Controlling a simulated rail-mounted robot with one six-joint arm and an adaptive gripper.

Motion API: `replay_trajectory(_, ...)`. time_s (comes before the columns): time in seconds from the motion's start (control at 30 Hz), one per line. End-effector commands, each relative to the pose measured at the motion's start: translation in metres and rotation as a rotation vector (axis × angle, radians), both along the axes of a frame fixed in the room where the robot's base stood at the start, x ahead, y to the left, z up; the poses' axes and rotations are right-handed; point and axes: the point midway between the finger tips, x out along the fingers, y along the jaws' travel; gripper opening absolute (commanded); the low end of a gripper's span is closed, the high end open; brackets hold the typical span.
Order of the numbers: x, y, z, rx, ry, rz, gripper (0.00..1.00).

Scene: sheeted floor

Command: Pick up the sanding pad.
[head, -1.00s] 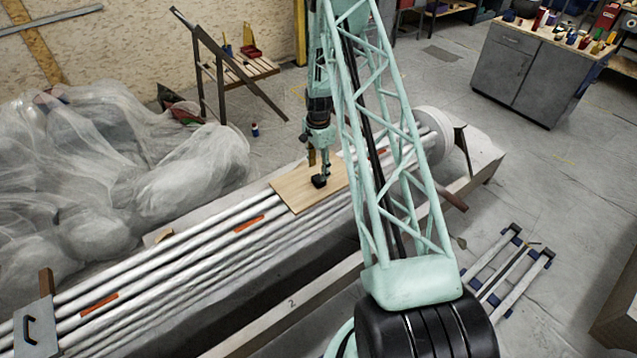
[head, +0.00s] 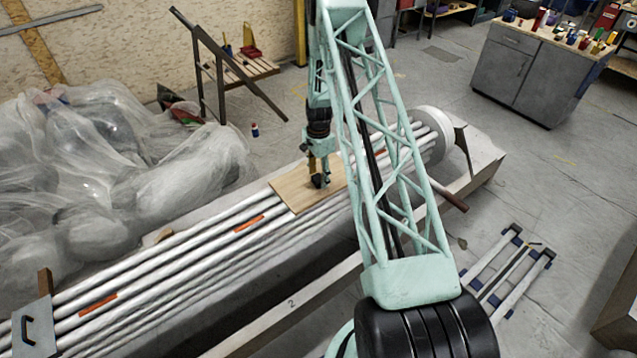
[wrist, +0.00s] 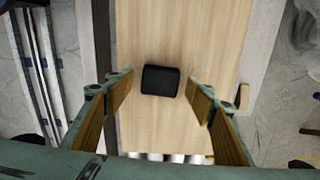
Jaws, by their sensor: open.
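The sanding pad (wrist: 160,80) is a small black block with rounded corners. It lies on a light wooden board (wrist: 180,30) in the wrist view. In the head view the pad (head: 318,181) is a dark spot on the board (head: 292,188), partly hidden by my gripper. My gripper (wrist: 160,98) is open, with one wood-faced finger to the left and one to the right of the pad. There is a gap between the pad and each finger in the wrist view. In the head view my gripper (head: 322,172) is right above or around the pad; I cannot tell which.
The board lies across several long white pipes (head: 190,250) with orange strips. Crumpled clear plastic sheeting (head: 110,160) is heaped at the left. A grey workbench (head: 525,75) stands at the back right. Grey floor (head: 520,180) is open on the right.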

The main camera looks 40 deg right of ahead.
Motion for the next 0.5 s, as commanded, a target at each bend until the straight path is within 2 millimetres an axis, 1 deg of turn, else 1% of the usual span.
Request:
replay_trajectory(0.1, 0.0, 0.0, -0.011, 0.0, 0.0, 0.0, 0.5)
replay_trajectory(0.2, 0.0, 0.0, -0.016, 0.0, 0.001, 0.0, 0.5)
replay_trajectory(0.5, 0.0, 0.0, -0.018, -0.001, 0.0, 0.0, 0.5)
